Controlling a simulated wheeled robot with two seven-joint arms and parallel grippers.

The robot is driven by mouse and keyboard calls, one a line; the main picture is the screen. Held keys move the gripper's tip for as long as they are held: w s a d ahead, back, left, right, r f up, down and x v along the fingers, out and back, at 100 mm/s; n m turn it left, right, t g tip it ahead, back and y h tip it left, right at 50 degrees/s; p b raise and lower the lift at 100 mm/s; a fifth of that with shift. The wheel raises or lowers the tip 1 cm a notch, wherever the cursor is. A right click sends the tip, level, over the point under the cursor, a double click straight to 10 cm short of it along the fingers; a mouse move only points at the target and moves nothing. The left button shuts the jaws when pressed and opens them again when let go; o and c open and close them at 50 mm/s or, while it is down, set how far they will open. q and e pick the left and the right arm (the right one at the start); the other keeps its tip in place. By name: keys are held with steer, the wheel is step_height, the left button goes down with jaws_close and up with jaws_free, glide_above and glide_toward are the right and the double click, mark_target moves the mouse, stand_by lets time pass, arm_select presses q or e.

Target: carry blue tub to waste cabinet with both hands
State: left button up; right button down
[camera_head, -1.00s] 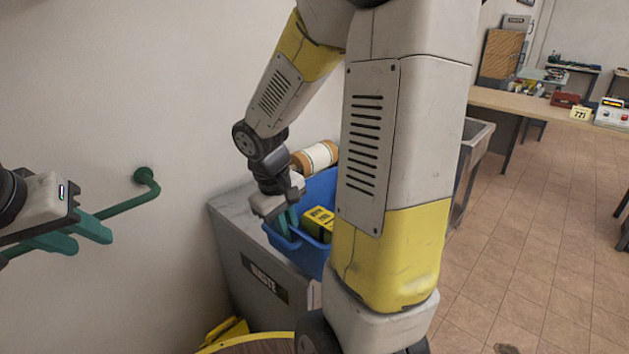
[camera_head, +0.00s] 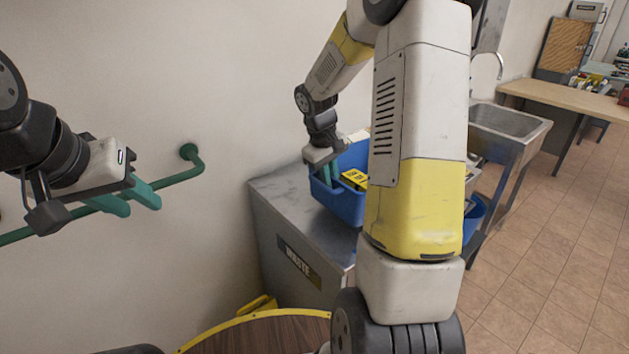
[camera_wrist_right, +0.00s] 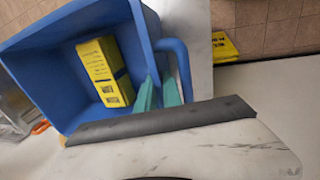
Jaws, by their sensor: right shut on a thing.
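The blue tub (camera_head: 345,203) stands at the top of the grey waste cabinet (camera_head: 287,236), which bears a dark WASTE label. My right gripper (camera_head: 327,172) is shut on the tub's near-left side. In the right wrist view, its teal fingers (camera_wrist_right: 158,94) sit at the tub's rim beside a blue handle loop. A yellow box with black print (camera_wrist_right: 104,72) lies inside the tub. My left gripper (camera_head: 130,201) is open and empty, well left of the tub in front of the wall. My right arm hides the tub's right part. Whether the tub's base fully rests on the cabinet is unclear.
A green rail (camera_head: 170,180) runs along the wall behind my left gripper. A metal sink (camera_head: 509,121) stands right of the cabinet, with a wooden table (camera_head: 565,99) beyond. A yellow-rimmed round wooden surface (camera_head: 265,335) is at the bottom. Tiled floor at right is clear.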

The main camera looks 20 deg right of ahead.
mark_target(330, 203)
steer(key=shift+a+x, duration=0.15)
steer(key=shift+x, duration=0.7)
steer(key=shift+a+x, duration=0.2)
steer(key=shift+x, duration=0.7)
steer(key=c, duration=1.5)
jaws_free()
steer(key=shift+f, duration=0.1)
steer(key=shift+c, duration=0.2)
steer(key=w+v, duration=0.1)
steer(key=v, duration=1)
steer(key=s+a+r+m+t+y, duration=0.1)
steer(key=s+a+r, duration=0.1)
steer(key=s, duration=0.5)
steer(key=s+a+r+m+t+y, duration=0.1)
steer(key=s+a+r+t+y, duration=0.1)
steer(key=s+r, duration=0.3)
steer(key=s+a+r+m+t+y, duration=0.1)
steer(key=s+a+r+m+t, duration=0.1)
steer(key=s, duration=0.9)
steer(key=shift+a+r, duration=0.75)
steer(key=shift+a, duration=0.45)
steer(key=shift+s, duration=0.15)
